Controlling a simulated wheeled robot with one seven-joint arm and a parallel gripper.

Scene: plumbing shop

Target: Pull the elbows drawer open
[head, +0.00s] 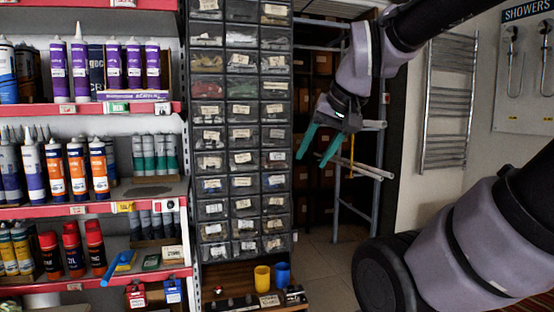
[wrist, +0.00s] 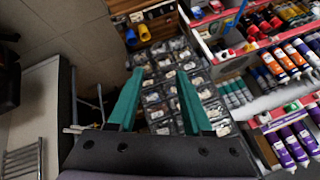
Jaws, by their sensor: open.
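A tall cabinet of small dark drawers (head: 240,130) with clear fronts and pale labels stands in the middle of the head view. It also shows in the wrist view (wrist: 165,88), seen rotated, beyond my fingers. The label writing is too small to read, so I cannot tell which drawer is the elbows drawer. No drawer clearly stands out from the cabinet. My gripper (head: 318,148) has two green fingers, spread apart and empty. It hangs in the air to the right of the cabinet, apart from it. The fingers also show in the wrist view (wrist: 155,95).
Red-edged shelves (head: 90,205) with tubes and cans stand left of the cabinet. A yellow cup (head: 262,278) and a blue cup (head: 282,275) stand on a low wooden shelf below it. A metal rack (head: 360,165) is behind my gripper. Tiled floor at right is open.

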